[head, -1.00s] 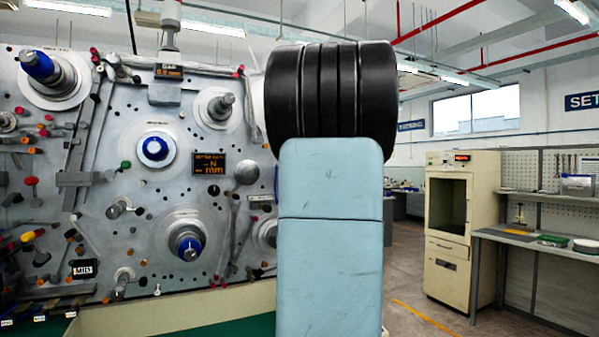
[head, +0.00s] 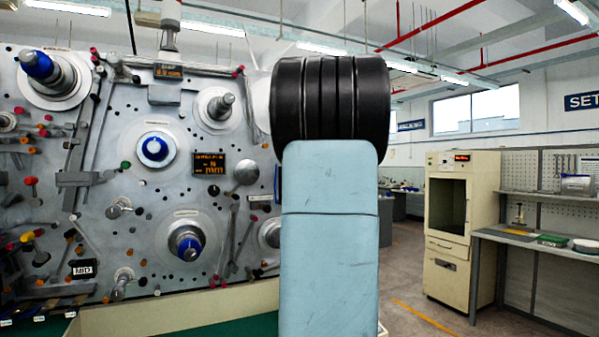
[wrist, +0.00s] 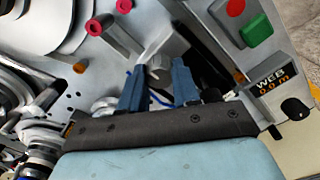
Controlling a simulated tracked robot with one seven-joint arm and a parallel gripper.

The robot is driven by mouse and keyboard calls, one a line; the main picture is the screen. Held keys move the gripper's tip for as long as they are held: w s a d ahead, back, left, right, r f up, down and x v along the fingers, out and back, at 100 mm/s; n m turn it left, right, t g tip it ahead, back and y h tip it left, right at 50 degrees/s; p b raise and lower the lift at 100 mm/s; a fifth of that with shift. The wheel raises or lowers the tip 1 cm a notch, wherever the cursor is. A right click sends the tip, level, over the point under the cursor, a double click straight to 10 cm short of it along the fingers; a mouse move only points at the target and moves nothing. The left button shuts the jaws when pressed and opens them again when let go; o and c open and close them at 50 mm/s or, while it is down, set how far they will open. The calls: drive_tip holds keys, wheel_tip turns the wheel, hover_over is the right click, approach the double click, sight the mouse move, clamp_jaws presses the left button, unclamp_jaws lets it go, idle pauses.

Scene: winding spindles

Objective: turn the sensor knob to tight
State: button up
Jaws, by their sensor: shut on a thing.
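In the wrist view the two blue fingers of my gripper (wrist: 158,78) point at the machine's grey panel. They are closed about a small grey part (wrist: 158,62), which looks to be the sensor knob. Its marks and the tight setting cannot be read, and the fingers hide part of it. In the head view my own arm hides the gripper and this part.
In the wrist view a display box (wrist: 272,84) with a black knob (wrist: 295,108) is at the right, with a green button (wrist: 257,30) above it. Red-capped posts (wrist: 94,25) stand upper left. In the head view the grey spindle panel (head: 110,195) fills the left.

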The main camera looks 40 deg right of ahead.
drive_tip(key=c, duration=0.4)
drive_tip(key=shift+o, duration=0.2)
drive_tip(key=shift+m, duration=0.4)
drive_tip(key=m, duration=2.3)
drive_tip(key=shift+f, duration=0.35)
drive_tip(key=o, duration=1.1)
drive_tip(key=shift+r, duration=0.15)
drive_tip(key=shift+c, duration=0.2)
drive_tip(key=shift+s, duration=0.15)
